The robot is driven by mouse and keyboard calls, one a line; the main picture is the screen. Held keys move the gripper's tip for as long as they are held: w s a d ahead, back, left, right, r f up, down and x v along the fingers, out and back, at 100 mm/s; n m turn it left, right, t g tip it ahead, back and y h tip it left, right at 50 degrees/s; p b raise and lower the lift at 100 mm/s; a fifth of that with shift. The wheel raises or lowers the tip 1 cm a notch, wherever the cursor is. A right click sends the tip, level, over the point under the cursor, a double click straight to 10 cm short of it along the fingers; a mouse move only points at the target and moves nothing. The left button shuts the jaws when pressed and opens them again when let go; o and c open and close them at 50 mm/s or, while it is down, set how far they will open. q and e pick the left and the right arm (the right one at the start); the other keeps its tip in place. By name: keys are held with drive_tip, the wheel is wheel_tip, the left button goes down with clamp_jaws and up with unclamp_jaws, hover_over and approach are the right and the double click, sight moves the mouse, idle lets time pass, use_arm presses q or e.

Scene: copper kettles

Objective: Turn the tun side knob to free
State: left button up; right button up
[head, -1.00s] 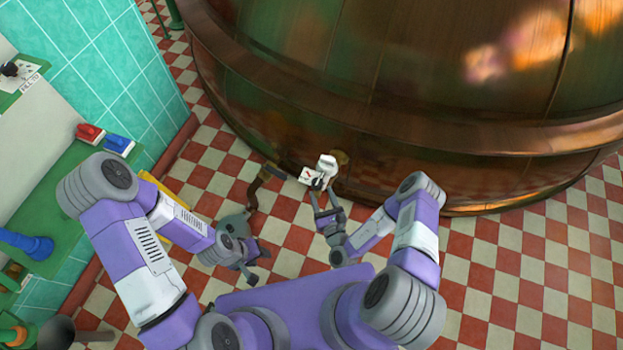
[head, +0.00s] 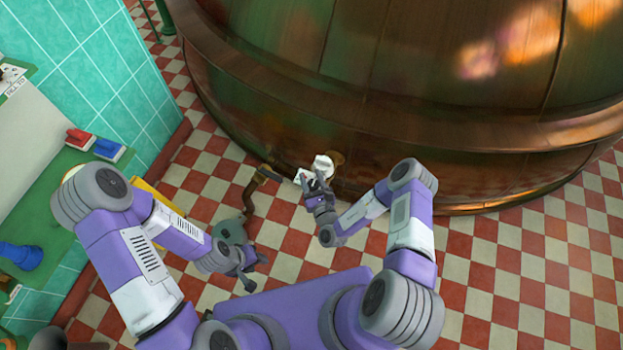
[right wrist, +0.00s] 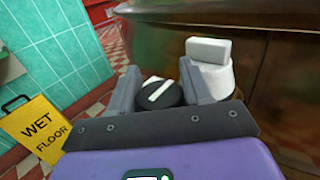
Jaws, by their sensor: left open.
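The tun (head: 420,160) is a large copper vessel filling the top of the head view. The side knob (right wrist: 158,92) is round and black with a white bar across it, seen in the right wrist view. Its white plate (head: 299,176) shows low beside the tun in the head view, where my gripper mostly hides the knob. My right gripper (head: 316,186) is at the knob; in the right wrist view its two fingers (right wrist: 158,82) stand on either side of it, apart. Contact cannot be told. My left gripper (head: 250,271) is open and empty, low to the left.
A white fitting (right wrist: 212,70) stands close to the right finger. A yellow wet-floor sign (right wrist: 38,128) is at the left. A green bench (head: 50,205) with red and blue items lines the left wall. Checkered floor (head: 540,270) is clear on the right.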

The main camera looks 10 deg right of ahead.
drive_tip(key=shift+c, duration=1.4)
drive_tip(key=shift+n+y, duration=0.3)
drive_tip(key=n+y+p, duration=0.1)
drive_tip(key=y, duration=0.1)
drive_tip(key=shift+a+n+g+y, duration=0.1)
drive_tip(key=shift+n+g+y, duration=0.2)
drive_tip(key=shift+y, duration=0.1)
drive_tip(key=n+g+y, duration=0.1)
drive_tip(key=y, duration=0.1)
drive_tip(key=shift+s+a+n+y, duration=0.1)
drive_tip(key=shift+a+n+y, duration=0.05)
drive_tip(key=shift+n+y, duration=0.25)
drive_tip(key=n+g+y, duration=0.1)
drive_tip(key=n+g+y+b, duration=0.1)
drive_tip(key=y, duration=0.1)
drive_tip(key=n+g+y, duration=0.1)
drive_tip(key=n+y, duration=0.1)
drive_tip(key=shift+s+a+f+b, duration=0.2)
drive_tip(key=shift+a+b, duration=0.05)
drive_tip(key=shift+b, duration=0.15)
drive_tip(key=shift+s+a+n+g+y, duration=0.15)
drive_tip(key=shift+n+g+y, duration=0.9)
drive_tip(key=shift+g, duration=0.35)
drive_tip(key=shift+r, duration=0.1)
drive_tip(key=o, duration=0.7)
